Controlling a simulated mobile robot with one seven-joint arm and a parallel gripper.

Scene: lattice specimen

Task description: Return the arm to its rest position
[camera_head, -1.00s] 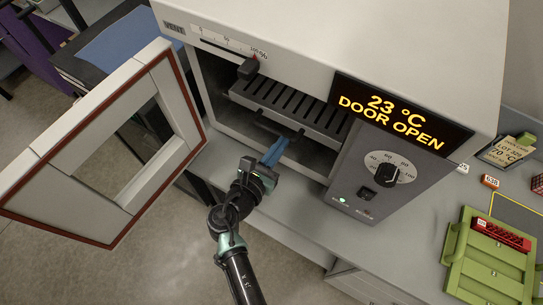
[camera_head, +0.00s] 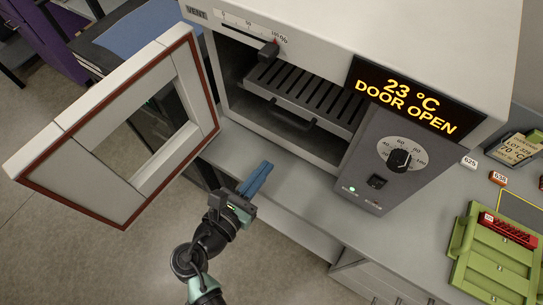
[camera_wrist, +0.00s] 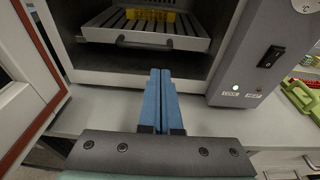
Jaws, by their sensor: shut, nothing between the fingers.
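My gripper (camera_head: 258,178) is shut and empty, its blue fingers together. It is outside the oven, in front of the bench edge, and touches nothing that I can see. In the wrist view my gripper (camera_wrist: 160,75) points at the oven's open front. The oven (camera_head: 440,45) stands on the bench with its door (camera_head: 60,150) swung wide open to the left. A slotted shelf (camera_head: 310,95) with a handle sits inside, and a yellow thing (camera_wrist: 150,15) lies on it in the wrist view. The display reads 23 °C, DOOR OPEN.
The open door stands close to the left of my arm. The grey bench (camera_head: 300,195) runs along to the right, with a green rack (camera_head: 500,255) holding a red piece (camera_head: 508,230). Small number tags and a lot card (camera_head: 517,150) lie behind it. The floor at the front left is clear.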

